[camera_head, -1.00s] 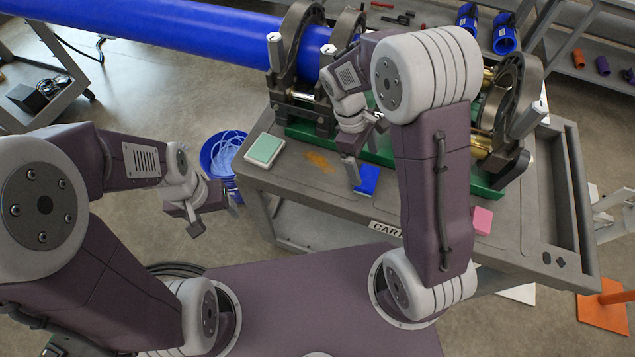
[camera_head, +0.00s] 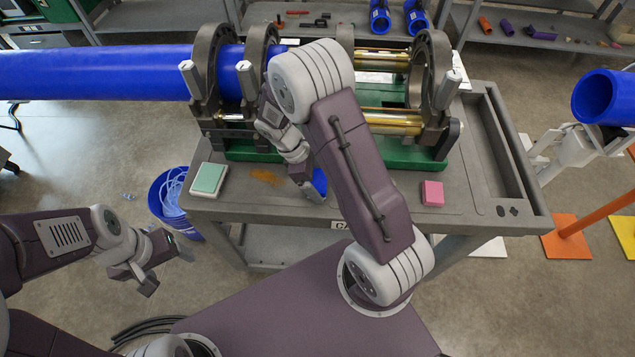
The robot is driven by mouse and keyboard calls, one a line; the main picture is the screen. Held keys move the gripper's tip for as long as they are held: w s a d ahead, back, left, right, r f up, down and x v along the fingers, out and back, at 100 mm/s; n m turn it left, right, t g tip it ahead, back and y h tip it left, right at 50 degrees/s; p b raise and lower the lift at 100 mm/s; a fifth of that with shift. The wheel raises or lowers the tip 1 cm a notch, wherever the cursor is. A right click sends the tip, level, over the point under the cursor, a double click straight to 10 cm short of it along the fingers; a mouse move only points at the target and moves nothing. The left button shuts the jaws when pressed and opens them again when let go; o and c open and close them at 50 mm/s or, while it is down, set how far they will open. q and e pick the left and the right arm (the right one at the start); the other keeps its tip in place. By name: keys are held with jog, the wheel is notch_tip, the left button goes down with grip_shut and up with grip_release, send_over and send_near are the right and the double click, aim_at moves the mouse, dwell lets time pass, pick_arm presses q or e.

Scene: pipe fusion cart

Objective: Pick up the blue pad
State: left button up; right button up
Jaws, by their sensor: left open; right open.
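The blue pad (camera_head: 319,184) lies on the grey cart top near its front edge, partly hidden by my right gripper. My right gripper (camera_head: 312,190) is over the pad's left part with its jaws pointing down; it is open, but I cannot tell whether it touches the pad. My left gripper (camera_head: 165,262) is open and empty, out over the floor in front of the blue bucket and left of the cart.
The cart (camera_head: 470,205) also carries a green-and-white pad (camera_head: 208,179), an orange stain and a pink block (camera_head: 432,193). Behind them stands the fusion machine (camera_head: 425,90) with a long blue pipe (camera_head: 100,72). A blue bucket (camera_head: 170,205) stands on the floor at left.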

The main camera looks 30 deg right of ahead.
aim_at(317, 180)
jog(key=shift+a, duration=0.1)
jog(key=c, duration=1.1)
jog(key=shift+r, duration=0.15)
notch_tip(317, 180, up, 4)
jog(key=shift+f, duration=0.1)
jog(key=s+d+r, duration=0.2)
jog(key=s, duration=0.1)
jog(key=s+d+r, duration=0.2)
jog(key=d, duration=0.1)
jog(key=s+d+r, duration=0.3)
jog(key=shift+s, duration=0.35)
